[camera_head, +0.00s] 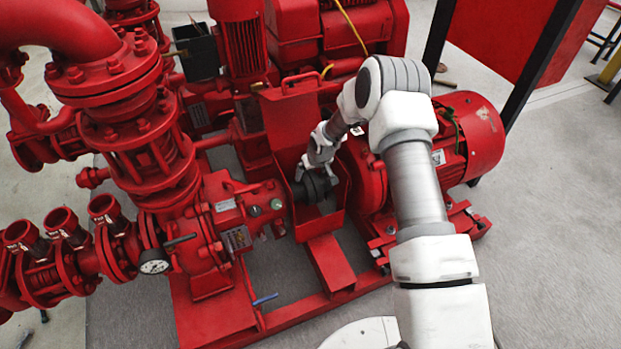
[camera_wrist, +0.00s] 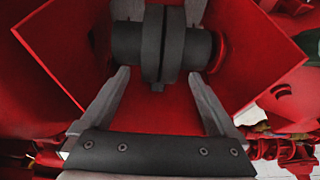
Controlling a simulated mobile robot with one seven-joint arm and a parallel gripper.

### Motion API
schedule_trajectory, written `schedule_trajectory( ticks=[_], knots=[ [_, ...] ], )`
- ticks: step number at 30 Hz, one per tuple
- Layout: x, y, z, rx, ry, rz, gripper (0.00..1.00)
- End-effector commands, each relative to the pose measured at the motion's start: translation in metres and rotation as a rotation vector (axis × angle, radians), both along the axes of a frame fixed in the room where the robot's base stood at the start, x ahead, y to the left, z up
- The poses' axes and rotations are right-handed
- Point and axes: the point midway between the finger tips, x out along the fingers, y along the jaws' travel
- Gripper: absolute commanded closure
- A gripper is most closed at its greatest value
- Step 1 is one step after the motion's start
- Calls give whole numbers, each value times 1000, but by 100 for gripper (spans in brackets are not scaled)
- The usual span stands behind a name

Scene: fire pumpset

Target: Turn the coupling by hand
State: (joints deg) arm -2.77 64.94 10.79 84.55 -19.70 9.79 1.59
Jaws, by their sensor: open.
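The coupling (camera_head: 316,187) is a dark grey, ribbed cylinder inside an open red guard box (camera_head: 309,226) between the pump and the motor. In the wrist view the coupling (camera_wrist: 162,46) lies across the top middle, with a raised double disc at its centre. My gripper (camera_head: 308,170) reaches down into the guard from above. In the wrist view its two fingers (camera_wrist: 160,88) are spread wide, with the coupling beyond and between their tips. Nothing is held. I cannot tell whether a finger touches the coupling.
The red guard lid (camera_head: 289,122) stands open behind the coupling. The red pump (camera_head: 218,217) is on the left and the red motor (camera_head: 468,137) on the right. Guard walls rise close around the gripper. Grey floor (camera_head: 540,240) is clear at the right.

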Motion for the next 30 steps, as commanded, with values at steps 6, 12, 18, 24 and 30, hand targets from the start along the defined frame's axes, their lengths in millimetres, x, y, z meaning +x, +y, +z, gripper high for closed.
schedule_trajectory(
  ticks=[6,12,18,24,30],
  knots=[
    [6,3,-16,0,0,-1,5],
    [6,3,-16,1,-1,-1,5],
    [6,3,-16,0,0,0,27],
    [6,3,-16,0,0,0,63],
    [6,3,-16,0,0,-1,91]
  ],
)
